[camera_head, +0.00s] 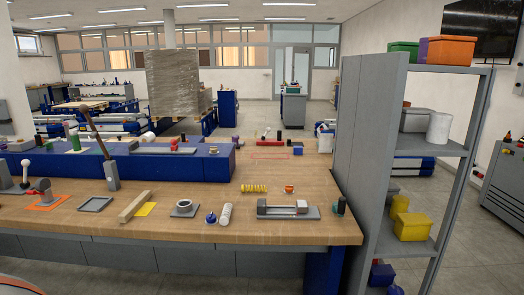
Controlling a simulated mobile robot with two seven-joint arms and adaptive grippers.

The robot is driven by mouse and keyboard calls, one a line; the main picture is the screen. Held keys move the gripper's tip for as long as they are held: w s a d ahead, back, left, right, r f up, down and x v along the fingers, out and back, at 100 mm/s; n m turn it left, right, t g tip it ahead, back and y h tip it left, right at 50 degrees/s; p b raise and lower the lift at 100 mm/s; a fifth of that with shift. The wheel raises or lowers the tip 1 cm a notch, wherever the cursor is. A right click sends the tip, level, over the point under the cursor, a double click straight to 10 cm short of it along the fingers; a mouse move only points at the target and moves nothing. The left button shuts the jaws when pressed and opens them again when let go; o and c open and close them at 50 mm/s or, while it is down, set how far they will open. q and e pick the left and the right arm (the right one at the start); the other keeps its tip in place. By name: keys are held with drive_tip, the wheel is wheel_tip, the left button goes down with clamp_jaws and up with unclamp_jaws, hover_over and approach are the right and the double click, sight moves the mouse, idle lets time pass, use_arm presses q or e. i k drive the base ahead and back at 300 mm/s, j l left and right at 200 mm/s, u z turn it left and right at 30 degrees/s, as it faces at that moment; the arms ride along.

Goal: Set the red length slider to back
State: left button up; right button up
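I see two red pieces that could belong to the red length slider, and I cannot tell which one does. A small red piece (174,146) sits on a grey rail on top of the blue raised block. Another low red item (263,141) is at the back of the wooden bench, beside a small dark piece. Both are too small to read their settings. Neither of my grippers is in view.
A red outline (269,156) marks clear bench. A grey shelf (370,150) stands at the right.

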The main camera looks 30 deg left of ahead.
sight(175, 146)
drive_tip(key=u, duration=1.75)
